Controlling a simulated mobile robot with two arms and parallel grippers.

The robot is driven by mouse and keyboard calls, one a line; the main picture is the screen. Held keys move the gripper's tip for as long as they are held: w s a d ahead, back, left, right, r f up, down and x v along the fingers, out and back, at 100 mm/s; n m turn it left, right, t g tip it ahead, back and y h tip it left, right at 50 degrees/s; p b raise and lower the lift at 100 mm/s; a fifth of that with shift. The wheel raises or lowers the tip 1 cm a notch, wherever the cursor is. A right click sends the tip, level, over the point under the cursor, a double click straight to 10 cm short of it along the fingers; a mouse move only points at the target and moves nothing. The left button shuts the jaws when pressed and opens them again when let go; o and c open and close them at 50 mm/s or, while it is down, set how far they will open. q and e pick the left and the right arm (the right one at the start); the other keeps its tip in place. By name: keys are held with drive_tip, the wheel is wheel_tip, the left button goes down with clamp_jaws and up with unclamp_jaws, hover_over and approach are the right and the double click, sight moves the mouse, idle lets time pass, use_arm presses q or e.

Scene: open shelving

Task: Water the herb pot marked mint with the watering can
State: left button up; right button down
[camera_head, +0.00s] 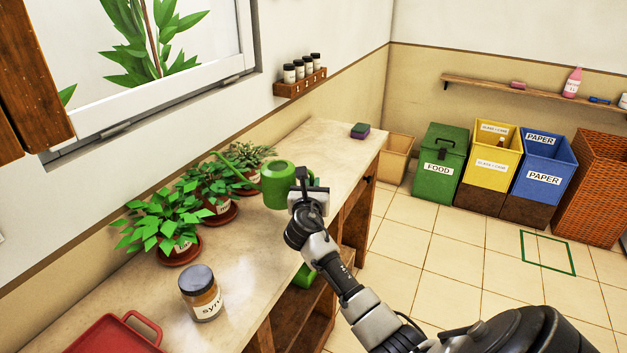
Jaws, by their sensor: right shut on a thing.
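A green watering can (276,186) is held by my right gripper (308,187), which is shut on its right side. The can is beside the herb pots, above the counter, with its spout pointing left over the plants. Three leafy herb pots stand in a row along the wall: a near pot (180,253), a middle pot (221,214) and a far pot (252,181). Their labels are partly hidden by leaves and too small to read, so I cannot tell which is mint. My left gripper is not in view.
A syrup jar (202,296) and a red tray (112,338) stand on the near counter (255,265). A sponge (360,130) lies at the far end. A spice rack (300,82) hangs on the wall. Green, yellow and blue bins stand on the floor at the right.

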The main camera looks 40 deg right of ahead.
use_arm(q)
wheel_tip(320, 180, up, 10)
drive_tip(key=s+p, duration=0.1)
drive_tip(key=p, duration=0.9)
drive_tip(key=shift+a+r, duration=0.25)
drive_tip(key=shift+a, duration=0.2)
use_arm(e)
wheel_tip(320, 180, up, 8)
drive_tip(key=s+n, duration=0.1)
drive_tip(key=n, duration=0.3)
drive_tip(key=shift+d, duration=0.25)
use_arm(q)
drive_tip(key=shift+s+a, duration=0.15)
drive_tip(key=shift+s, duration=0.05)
use_arm(e)
drive_tip(key=shift+f, duration=0.15)
